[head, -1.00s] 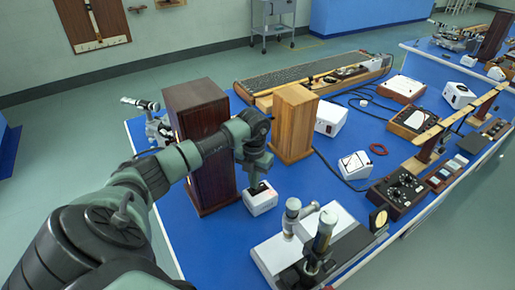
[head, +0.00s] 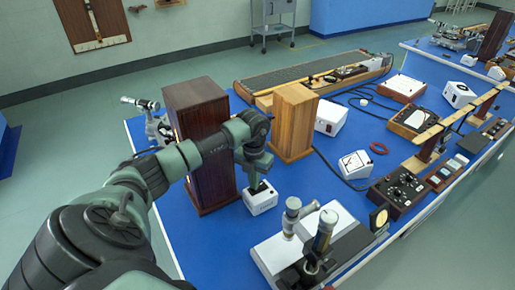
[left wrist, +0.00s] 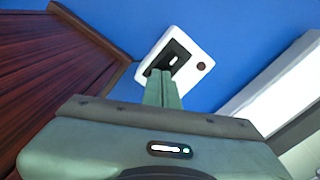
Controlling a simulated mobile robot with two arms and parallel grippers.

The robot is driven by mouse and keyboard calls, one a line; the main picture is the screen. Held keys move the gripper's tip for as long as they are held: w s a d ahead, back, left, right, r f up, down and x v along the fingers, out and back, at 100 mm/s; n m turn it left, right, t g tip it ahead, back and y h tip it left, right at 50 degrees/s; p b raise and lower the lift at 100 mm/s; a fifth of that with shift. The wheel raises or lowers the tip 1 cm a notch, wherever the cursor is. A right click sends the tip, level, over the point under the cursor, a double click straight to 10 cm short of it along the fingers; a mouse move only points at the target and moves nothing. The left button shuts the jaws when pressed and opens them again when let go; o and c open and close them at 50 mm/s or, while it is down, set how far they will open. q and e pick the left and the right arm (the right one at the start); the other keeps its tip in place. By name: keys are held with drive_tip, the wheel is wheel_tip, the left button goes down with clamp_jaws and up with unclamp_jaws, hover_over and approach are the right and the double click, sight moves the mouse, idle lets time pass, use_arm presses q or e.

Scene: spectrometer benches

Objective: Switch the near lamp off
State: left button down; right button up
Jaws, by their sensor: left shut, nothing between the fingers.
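A small white switch box (head: 262,203) stands on the blue bench beside the tall dark red-brown wooden housing (head: 212,180). In the left wrist view the box's top (left wrist: 188,50) carries a black switch plate with a pale mark and a dark red round spot (left wrist: 201,66). My left gripper (head: 253,187) points down at the box, and its fingers are shut and empty. In the left wrist view the fingertips (left wrist: 161,73) are at the near end of the switch plate; whether they touch it I cannot tell. The fingers hide part of the plate. My right gripper is out of view.
A light wooden housing (head: 294,125) stands just behind the box. A microscope-like instrument (head: 320,235) on a grey-white base is close in front. Bare blue bench surrounds the box's right side.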

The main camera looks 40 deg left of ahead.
use_arm(q)
drive_tip(key=shift+r+p, duration=1.95)
drive_tip(key=shift+r, duration=1.3)
